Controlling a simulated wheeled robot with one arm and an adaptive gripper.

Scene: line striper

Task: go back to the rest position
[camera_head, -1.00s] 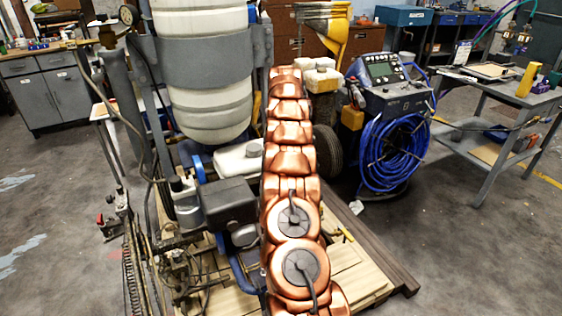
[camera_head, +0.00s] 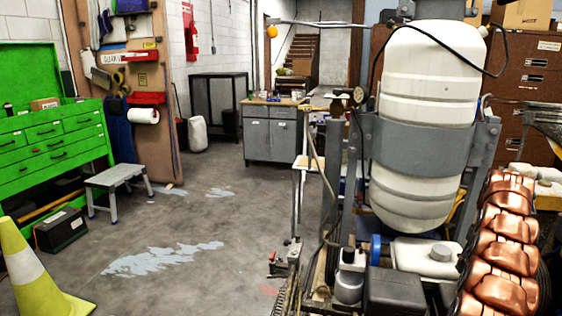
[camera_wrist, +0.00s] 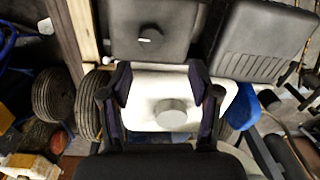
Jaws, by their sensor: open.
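My gripper (camera_wrist: 160,88) is open in the wrist view, its two dark fingers apart, with nothing held between them. Below and between them shows a white tank (camera_wrist: 145,88) with a round grey cap (camera_wrist: 173,113). I cannot tell the exact gap between fingers and tank. In the head view my copper-coloured arm (camera_head: 503,240) runs up the right edge; my gripper is out of that view. The line striper's large white drum (camera_head: 425,100) stands in a grey frame, with a small white tank (camera_head: 425,257) and a dark engine box (camera_head: 394,291) below it.
A green tool chest (camera_head: 55,140), a grey step stool (camera_head: 115,177) and a yellow cone (camera_head: 38,270) stand at the left. The floor (camera_head: 200,220) between them and the machine is clear.

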